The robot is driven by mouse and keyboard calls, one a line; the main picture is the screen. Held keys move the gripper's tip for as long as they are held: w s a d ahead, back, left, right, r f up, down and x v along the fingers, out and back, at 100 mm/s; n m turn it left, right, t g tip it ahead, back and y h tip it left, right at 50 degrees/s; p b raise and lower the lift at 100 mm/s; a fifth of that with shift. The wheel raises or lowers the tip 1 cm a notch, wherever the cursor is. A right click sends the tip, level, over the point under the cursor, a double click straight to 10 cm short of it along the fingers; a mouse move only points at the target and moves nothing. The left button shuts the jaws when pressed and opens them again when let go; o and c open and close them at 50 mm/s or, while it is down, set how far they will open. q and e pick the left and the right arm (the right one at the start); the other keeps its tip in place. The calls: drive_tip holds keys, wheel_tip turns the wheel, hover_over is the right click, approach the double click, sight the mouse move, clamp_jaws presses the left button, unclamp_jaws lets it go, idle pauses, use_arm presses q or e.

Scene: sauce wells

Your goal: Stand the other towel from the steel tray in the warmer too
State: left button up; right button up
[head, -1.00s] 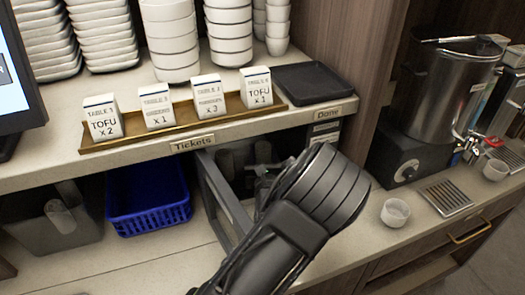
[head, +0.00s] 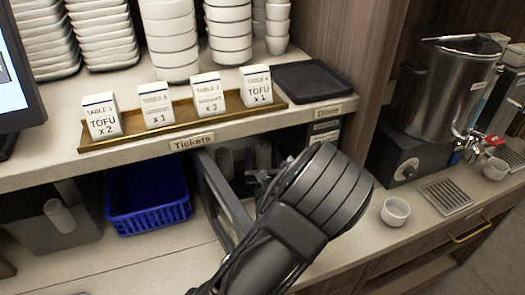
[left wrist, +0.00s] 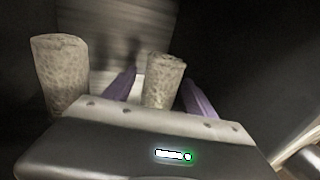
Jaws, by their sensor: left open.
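Two rolled, pale, textured towels stand upright in the left wrist view, the left towel (left wrist: 60,78) and the right towel (left wrist: 165,80). In the head view they show dimly inside the open grey warmer (head: 222,200) under the shelf, the left towel (head: 226,160) and the right towel (head: 263,155). My left gripper (left wrist: 158,88) is open, its purple fingers on either side of the right towel's lower part. I cannot tell whether they touch it. In the head view my left wrist hides much of the warmer's front. The steel tray is not clearly seen. My right gripper is not in view.
A blue basket (head: 148,200) sits left of the warmer. Farther left a grey bin (head: 70,232) holds a pale cylinder. Above is a shelf with a ticket rail (head: 185,122) and a black tray (head: 312,82). A small white cup (head: 395,211) stands right of my arm.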

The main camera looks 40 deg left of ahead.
sight(264, 161)
use_arm(q)
drive_tip(key=v, duration=0.6)
drive_tip(key=shift+s+d+r+p, duration=0.4)
drive_tip(key=shift+s+d+p, duration=0.35)
drive_tip(key=shift+p, duration=0.45)
drive_tip(key=shift+s+d+f+p, duration=0.3)
drive_tip(key=shift+s+p, duration=0.25)
drive_tip(key=shift+s, duration=0.05)
drive_tip(key=shift+f, duration=0.1)
drive_tip(key=shift+d, duration=0.1)
